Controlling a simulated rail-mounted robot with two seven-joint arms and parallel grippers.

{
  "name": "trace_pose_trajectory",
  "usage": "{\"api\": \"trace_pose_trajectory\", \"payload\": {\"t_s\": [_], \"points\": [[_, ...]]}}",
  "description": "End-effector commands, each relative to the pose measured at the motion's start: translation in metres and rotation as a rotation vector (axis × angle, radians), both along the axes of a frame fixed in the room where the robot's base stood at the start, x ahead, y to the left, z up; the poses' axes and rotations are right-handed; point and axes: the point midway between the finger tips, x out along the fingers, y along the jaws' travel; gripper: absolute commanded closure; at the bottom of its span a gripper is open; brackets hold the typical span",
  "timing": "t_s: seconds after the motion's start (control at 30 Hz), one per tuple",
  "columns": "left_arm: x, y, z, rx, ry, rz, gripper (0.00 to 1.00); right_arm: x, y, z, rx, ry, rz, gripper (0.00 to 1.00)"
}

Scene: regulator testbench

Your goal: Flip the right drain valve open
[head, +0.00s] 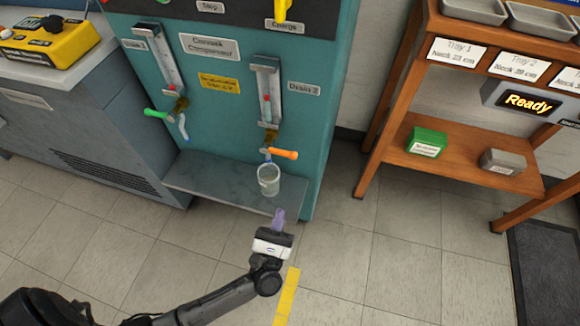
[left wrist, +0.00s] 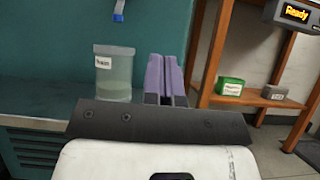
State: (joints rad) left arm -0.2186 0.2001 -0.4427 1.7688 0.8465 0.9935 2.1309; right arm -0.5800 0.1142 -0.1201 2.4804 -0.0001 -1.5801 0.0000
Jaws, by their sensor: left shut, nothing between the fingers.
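The right drain valve has an orange handle (head: 284,153) that points sideways to the right, under the right sight tube (head: 266,95) and beside the "Drain 2" label. A blue spout tip shows below it, also at the top of the left wrist view (left wrist: 118,12). A clear labelled beaker (head: 268,180) with some liquid stands below the spout on the grey shelf; it also shows in the left wrist view (left wrist: 113,75). My left gripper (head: 279,214), with purple fingers, is shut and empty, in front of the shelf and below the orange handle, apart from it. My right gripper is not in view.
The left drain valve has a green handle (head: 156,113) pointing left. The grey shelf (head: 215,180) juts from the teal cabinet (head: 225,140). A wooden rack (head: 470,165) with a green box (head: 427,142) and a grey box (head: 503,161) stands to the right. Floor between is clear.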

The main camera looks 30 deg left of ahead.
Motion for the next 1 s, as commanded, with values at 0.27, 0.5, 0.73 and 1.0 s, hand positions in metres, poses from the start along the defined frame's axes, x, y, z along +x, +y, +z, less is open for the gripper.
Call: {"api": "trace_pose_trajectory", "payload": {"t_s": [0.27, 0.5, 0.73, 1.0], "points": [[0.000, 0.000, 0.000, -0.029, -0.008, -0.022, 1.00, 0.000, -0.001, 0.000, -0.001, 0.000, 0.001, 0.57], [0.001, 0.000, 0.001, -0.028, -0.009, -0.022, 1.00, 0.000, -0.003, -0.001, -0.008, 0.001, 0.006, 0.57], [0.018, 0.005, 0.012, -0.028, -0.011, -0.021, 1.00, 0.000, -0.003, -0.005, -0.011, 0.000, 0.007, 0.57], [0.059, 0.018, 0.040, -0.028, -0.012, -0.021, 1.00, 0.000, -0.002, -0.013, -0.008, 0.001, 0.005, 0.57]]}}
